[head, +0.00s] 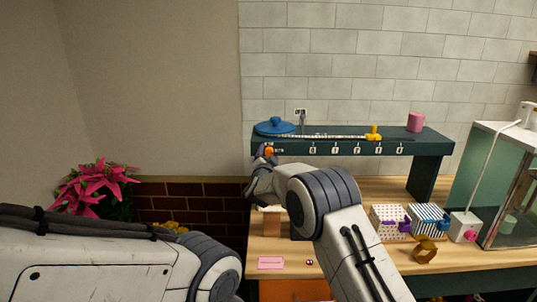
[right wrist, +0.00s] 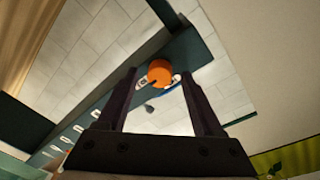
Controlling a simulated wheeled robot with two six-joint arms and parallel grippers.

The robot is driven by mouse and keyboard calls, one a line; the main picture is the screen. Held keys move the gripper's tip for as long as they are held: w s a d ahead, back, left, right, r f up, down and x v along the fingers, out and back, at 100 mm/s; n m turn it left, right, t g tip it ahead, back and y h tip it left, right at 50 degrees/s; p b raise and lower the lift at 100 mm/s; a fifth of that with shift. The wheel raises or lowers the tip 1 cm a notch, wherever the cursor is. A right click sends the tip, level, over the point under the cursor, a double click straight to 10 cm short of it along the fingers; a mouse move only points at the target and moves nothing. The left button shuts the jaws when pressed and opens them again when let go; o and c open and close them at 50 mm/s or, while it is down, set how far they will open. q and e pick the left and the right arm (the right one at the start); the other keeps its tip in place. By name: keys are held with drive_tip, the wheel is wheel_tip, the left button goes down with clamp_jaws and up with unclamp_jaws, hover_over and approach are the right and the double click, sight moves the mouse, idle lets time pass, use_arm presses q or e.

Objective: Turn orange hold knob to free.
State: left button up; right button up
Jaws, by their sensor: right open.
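The orange hold knob (head: 269,151) sits on the front face of the dark teal shelf, near its left end. In the right wrist view the orange knob (right wrist: 160,72) shows between and just beyond my fingertips, with white labels on both sides of it. A dark mark shows on its face, but I cannot read the setting. My right gripper (head: 262,158) is at the knob; its two fingers (right wrist: 160,80) stand apart, one on each side, with no clear contact. My left arm crosses the lower left of the head view, and its gripper is out of frame.
A blue disc (head: 275,126), a yellow slider (head: 374,132) and a pink cylinder (head: 415,122) are on the shelf (head: 435,147). Patterned boxes (head: 389,221) and a glass tank (head: 510,195) stand on the wooden table at right. A pink card (head: 271,263) lies near the front.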

clamp_jaws()
drive_tip(key=shift+n, duration=0.3)
drive_tip(key=n, duration=0.3)
drive_tip(key=shift+n+b, duration=0.3)
drive_tip(key=shift+b, duration=0.1)
drive_tip(key=n, duration=0.4)
drive_tip(key=shift+n+t, duration=0.3)
drive_tip(key=shift+n, duration=0.1)
drive_tip(key=n+y, duration=0.1)
drive_tip(key=n, duration=0.3)
drive_tip(key=shift+n, duration=0.4)
drive_tip(key=shift+n+y, duration=0.3)
drive_tip(key=shift+n, duration=2.2)
